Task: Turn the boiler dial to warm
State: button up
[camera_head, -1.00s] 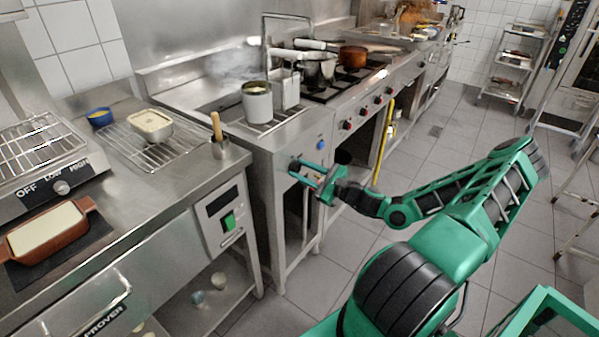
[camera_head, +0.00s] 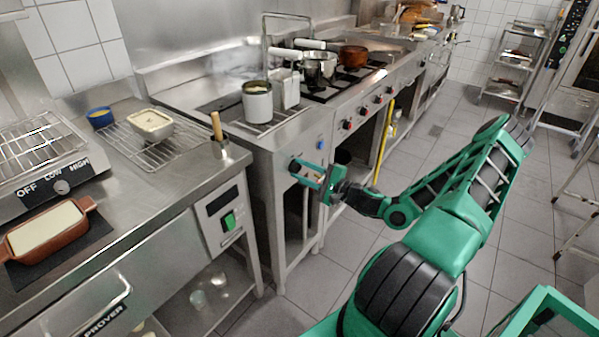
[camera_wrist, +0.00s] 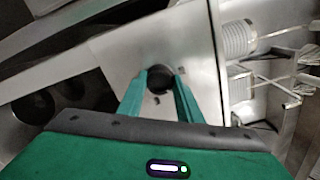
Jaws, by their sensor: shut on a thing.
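The boiler dial (camera_wrist: 160,79) is a dark round knob on a pale metal front panel in the wrist view. My gripper (camera_wrist: 160,82) has a green finger on each side of it and is shut on it. In the head view my gripper (camera_head: 297,170) is at the left end of the steel cooking unit's front (camera_head: 268,180), with its fingertips against the panel. The dial (camera_head: 294,166) is mostly hidden there by the fingers. Small dark marks show on the panel around the dial, but I cannot read its setting.
A blue knob (camera_head: 320,145) sits just right of my gripper, with several red knobs farther along. A steel counter (camera_head: 130,215) with a green-switched control box (camera_head: 222,219) stands at left. A white pot (camera_head: 257,105) stands above.

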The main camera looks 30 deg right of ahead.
jog(key=shift+f, duration=0.1)
dwell(0.3)
jog(key=o, duration=1)
jog(key=shift+o, duration=0.2)
jog(key=shift+s, duration=0.1)
jog(key=v, duration=1)
jog(key=shift+s, duration=0.3)
